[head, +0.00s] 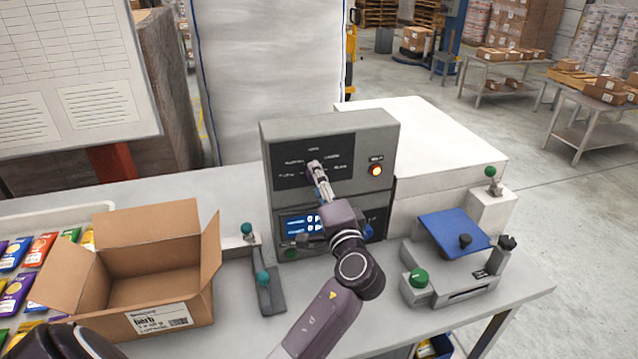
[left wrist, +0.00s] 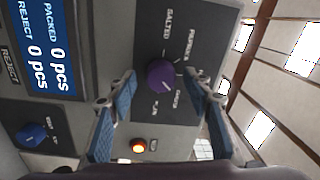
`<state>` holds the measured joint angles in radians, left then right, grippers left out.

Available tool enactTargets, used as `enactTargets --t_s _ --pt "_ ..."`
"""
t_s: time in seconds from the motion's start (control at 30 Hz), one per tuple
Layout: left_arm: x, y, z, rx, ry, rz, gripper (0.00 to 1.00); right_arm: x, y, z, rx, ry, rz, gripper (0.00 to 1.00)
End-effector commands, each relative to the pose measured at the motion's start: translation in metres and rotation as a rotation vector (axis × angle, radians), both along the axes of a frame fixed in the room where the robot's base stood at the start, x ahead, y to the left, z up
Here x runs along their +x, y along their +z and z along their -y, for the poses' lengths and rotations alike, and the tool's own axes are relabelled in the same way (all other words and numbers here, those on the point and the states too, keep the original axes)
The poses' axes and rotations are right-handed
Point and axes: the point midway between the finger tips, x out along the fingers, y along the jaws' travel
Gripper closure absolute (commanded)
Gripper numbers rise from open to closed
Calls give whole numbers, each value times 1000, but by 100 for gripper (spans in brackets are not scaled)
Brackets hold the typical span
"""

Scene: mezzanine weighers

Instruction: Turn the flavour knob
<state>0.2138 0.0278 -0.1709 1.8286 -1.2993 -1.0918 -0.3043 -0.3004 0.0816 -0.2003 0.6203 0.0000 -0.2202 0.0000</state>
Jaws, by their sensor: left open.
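The flavour knob (left wrist: 162,75) is round and purple with a light pointer line, on a dark label panel (left wrist: 165,30) with printed words such as SALTED and PAPRIKA around it. My left gripper (left wrist: 160,86) is open, with one blue-padded finger on each side of the knob in the left wrist view. I see gaps between fingers and knob there; I cannot tell how deep the tips reach. In the head view, the left gripper (head: 316,168) is at the panel on the grey control box (head: 335,124) and mostly hides the knob. My right gripper is not in view.
An orange lit button (head: 376,170) sits right of the panel. A blue screen (head: 297,224) is below it. An open carton (head: 150,288) stands left on the table, beside a tray of coloured packets (head: 40,246). A blue-topped weigher (head: 452,232) stands right.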

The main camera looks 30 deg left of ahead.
Motion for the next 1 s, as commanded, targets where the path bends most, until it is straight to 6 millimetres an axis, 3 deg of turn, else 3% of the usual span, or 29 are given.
enactTargets --t_s 0.23,0.7,1.0 --pt "-12 -1 15 -2 -1 0 54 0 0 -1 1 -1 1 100" --pt "-70 -6 83 -1 -2 -1 54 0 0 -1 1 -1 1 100" --pt "-78 -6 92 0 0 0 54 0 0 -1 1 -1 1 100"
